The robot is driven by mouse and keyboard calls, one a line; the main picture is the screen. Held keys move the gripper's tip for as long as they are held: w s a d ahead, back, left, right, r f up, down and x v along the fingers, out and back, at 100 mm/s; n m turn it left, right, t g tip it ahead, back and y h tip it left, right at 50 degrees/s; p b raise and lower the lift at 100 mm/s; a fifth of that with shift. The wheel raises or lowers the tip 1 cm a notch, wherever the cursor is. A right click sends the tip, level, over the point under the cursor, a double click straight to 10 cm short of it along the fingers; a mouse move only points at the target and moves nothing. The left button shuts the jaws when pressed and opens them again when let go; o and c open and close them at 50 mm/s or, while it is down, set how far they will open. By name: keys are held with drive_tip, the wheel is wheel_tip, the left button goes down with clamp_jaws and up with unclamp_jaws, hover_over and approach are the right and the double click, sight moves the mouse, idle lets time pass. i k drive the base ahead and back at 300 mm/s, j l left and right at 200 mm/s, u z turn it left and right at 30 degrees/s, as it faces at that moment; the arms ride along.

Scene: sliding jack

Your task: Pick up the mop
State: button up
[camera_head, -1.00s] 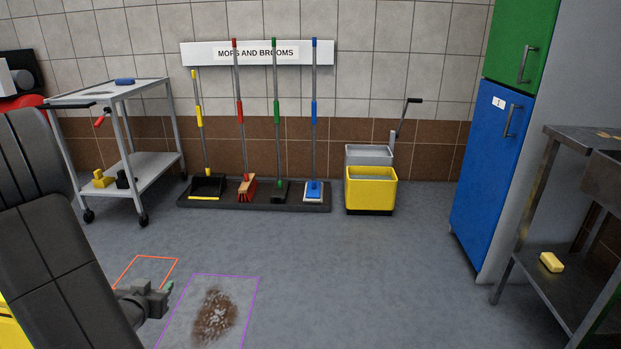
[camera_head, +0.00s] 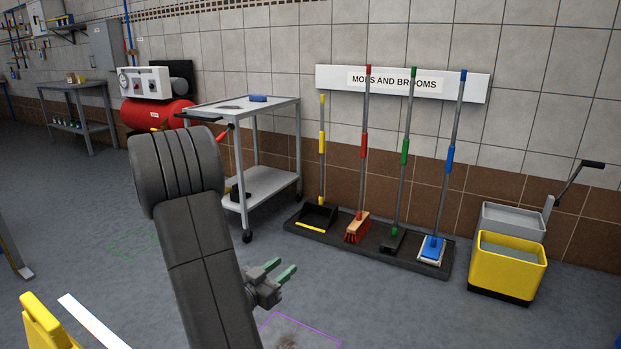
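The likely mop (camera_head: 450,158) is the blue-handled tool with a flat blue and white head (camera_head: 431,249). It stands upright at the right end of the black floor tray (camera_head: 390,262), leaning toward the wall under the "MOPS AND BROOMS" sign (camera_head: 402,84). My gripper (camera_head: 287,265) has two green-tipped fingers that are apart, with nothing between them. It is in the foreground, left of the mop and well apart from it.
A red broom (camera_head: 364,145), green-handled tool (camera_head: 405,146) and yellow-handled dustpan (camera_head: 322,143) share the tray. A yellow bucket (camera_head: 507,268) stands right of it. A metal cart (camera_head: 246,178) stands left. A purple floor outline (camera_head: 318,333) lies near my gripper. Floor before the tray looks clear.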

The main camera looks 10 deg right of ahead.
sight(432, 250)
drive_tip(key=i+l, duration=0.2)
drive_tip(key=l, duration=0.15)
drive_tip(key=i+l, duration=0.15)
drive_tip(key=l, duration=0.15)
drive_tip(key=i+l, duration=0.2)
drive_tip(key=l, duration=0.15)
drive_tip(key=i+l+u, duration=0.1)
drive_tip(key=l, duration=0.25)
drive_tip(key=i+l, duration=0.4)
drive_tip(key=l, duration=0.25)
drive_tip(key=i+l, duration=0.15)
drive_tip(key=l, duration=0.25)
drive_tip(key=i+l, duration=0.15)
drive_tip(key=l, duration=0.2)
drive_tip(key=i+l, duration=0.15)
drive_tip(key=l, duration=0.25)
drive_tip(key=i+l+u, duration=0.1)
drive_tip(key=l, duration=0.3)
drive_tip(key=i+l, duration=0.15)
drive_tip(key=l, duration=0.25)
drive_tip(key=i+l, duration=0.15)
drive_tip(key=l, duration=0.25)
drive_tip(key=i+l, duration=0.1)
drive_tip(key=l, duration=0.3)
